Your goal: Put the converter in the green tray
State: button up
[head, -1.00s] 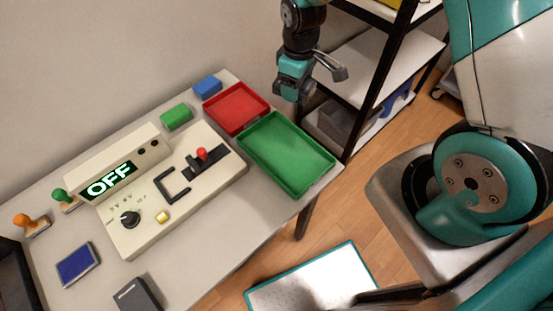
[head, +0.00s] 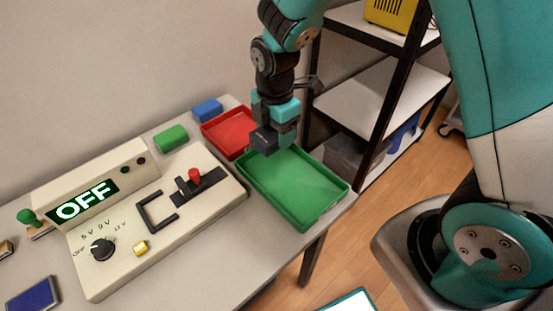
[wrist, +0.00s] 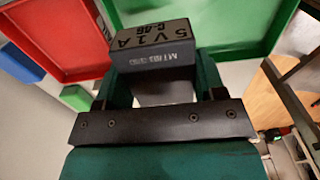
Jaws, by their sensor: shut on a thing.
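A red tray (head: 230,134) adjoins the green one. A control box reading "OFF" (head: 150,215) stands left of it, with green (head: 170,138) and blue (head: 207,110) blocks behind. A black-framed shelf (head: 365,90) stands to the right, beyond the table edge.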

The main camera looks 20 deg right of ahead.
aim_at(275, 165)
notch_tip(275, 165, down, 9)
jog(key=shift+r, duration=0.1)
dwell(0.3)
jog(key=o, duration=1.1)
jog(key=shift+f, duration=0.2)
notch_tip(275, 165, up, 12)
jog(key=shift+r, duration=0.2)
jog(key=s+a+r+m+y, duration=0.1)
jog(key=s+r+m, duration=0.3)
jog(key=s+m, duration=0.1)
jog(key=s+a+r+m+y, duration=0.1)
jog(key=s+r+m, duration=0.3)
jog(key=s, duration=0.4)
jog(key=s+a+r+m+y, duration=0.2)
jog(key=s+r+m, duration=0.3)
jog(key=s+r, duration=0.1)
jog(key=shift+s+m, duration=0.3)
jog(key=shift+s, duration=0.2)
